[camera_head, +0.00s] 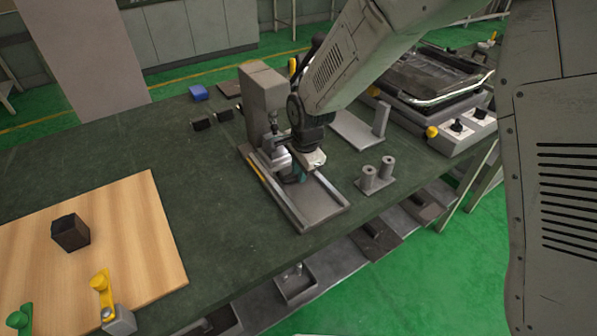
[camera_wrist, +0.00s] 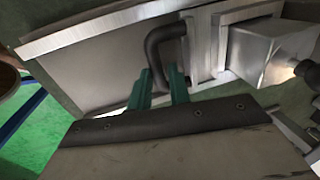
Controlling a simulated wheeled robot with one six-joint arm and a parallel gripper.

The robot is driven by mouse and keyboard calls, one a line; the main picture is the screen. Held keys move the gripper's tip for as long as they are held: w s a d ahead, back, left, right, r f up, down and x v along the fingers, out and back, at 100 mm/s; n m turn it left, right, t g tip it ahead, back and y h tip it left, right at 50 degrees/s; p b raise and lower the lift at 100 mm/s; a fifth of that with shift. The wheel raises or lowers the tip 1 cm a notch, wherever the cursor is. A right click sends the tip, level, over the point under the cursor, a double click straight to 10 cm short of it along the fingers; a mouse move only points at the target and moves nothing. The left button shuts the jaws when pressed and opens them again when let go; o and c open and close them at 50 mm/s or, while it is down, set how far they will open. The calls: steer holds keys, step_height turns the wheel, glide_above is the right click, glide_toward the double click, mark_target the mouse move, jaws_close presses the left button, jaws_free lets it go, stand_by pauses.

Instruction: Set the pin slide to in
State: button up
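The pin slide unit shows in the head view as a long metal base (camera_head: 318,207) with rails, on the dark green bench, with a grey upright block (camera_head: 264,92) at its far end. In the wrist view a bent black handle (camera_wrist: 156,48) joins a metal slide block (camera_wrist: 205,45) between the rails. My gripper (camera_wrist: 160,88) has teal fingers on either side of the handle's lower part. The fingers are apart, and whether they press on the handle is unclear. In the head view my gripper (camera_head: 301,173) is low over the base, and my wrist hides the handle.
Two grey posts (camera_head: 377,172) on a plate stand to the right, near the bench edge. A machine with knobs (camera_head: 457,125) is farther right. The bench between is clear.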

steer(key=o, duration=0.3)
steer(key=shift+w+a, duration=0.1)
step_height(320, 180, up, 8)
steer(key=s, duration=0.1)
steer(key=shift+d+f, duration=0.15)
steer(key=shift+d, duration=0.3)
steer(key=shift+s, duration=0.15)
